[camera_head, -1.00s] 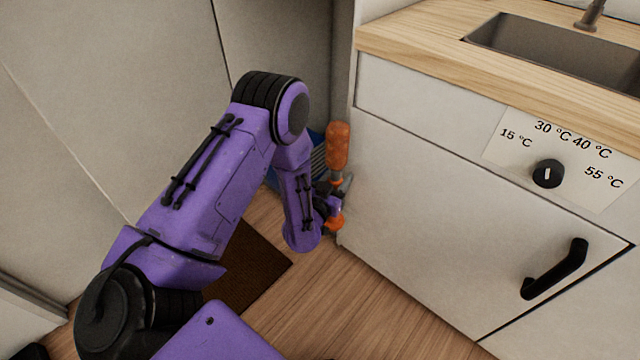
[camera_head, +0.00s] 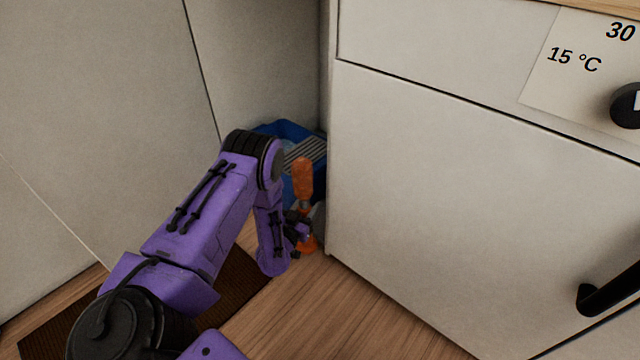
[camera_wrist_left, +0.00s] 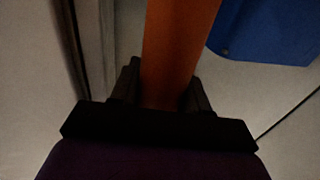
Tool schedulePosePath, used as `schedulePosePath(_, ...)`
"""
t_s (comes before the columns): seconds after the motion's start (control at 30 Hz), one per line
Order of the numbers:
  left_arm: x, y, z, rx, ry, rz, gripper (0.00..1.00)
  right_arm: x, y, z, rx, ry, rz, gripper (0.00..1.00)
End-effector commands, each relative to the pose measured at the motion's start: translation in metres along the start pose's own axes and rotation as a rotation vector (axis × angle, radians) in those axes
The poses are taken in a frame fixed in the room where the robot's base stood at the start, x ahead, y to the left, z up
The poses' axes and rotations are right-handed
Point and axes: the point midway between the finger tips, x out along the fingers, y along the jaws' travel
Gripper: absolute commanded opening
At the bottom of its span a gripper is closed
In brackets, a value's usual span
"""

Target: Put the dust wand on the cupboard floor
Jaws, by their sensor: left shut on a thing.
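The dust wand (camera_head: 303,180) is orange and stands roughly upright in the head view, between my left arm and the counter's front corner. My left gripper (camera_head: 303,228) is shut on the dust wand, gripping it low, with orange showing above and below the fingers. In the left wrist view the orange wand (camera_wrist_left: 175,50) rises from between the two dark fingers of the gripper (camera_wrist_left: 160,95). My arm hides part of the space behind. I cannot tell which surface is the cupboard floor. My right gripper is not in view.
A blue bin (camera_head: 318,175) with a grey striped thing stands in the recess behind the wand; blue also shows in the wrist view (camera_wrist_left: 265,30). The white counter cabinet (camera_head: 430,190) is close on the right. A brown mat (camera_head: 50,325) lies on the wooden floor.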

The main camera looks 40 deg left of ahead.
Motion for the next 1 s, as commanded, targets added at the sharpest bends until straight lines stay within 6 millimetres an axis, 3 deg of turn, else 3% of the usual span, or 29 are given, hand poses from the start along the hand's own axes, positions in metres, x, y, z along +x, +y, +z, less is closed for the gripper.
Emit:
schedulePosePath(0.4, 0.080, -0.002, 0.004, -0.001, 0.007, -0.004, 0.00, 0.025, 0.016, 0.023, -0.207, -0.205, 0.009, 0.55)
schedulePosePath(0.7, 0.137, -0.001, 0.003, -0.001, 0.006, -0.004, 0.00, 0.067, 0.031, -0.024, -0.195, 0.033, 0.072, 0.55)
schedulePosePath(1.0, 0.158, -0.001, 0.001, -0.001, 0.003, -0.002, 0.00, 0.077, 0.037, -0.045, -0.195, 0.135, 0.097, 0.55)
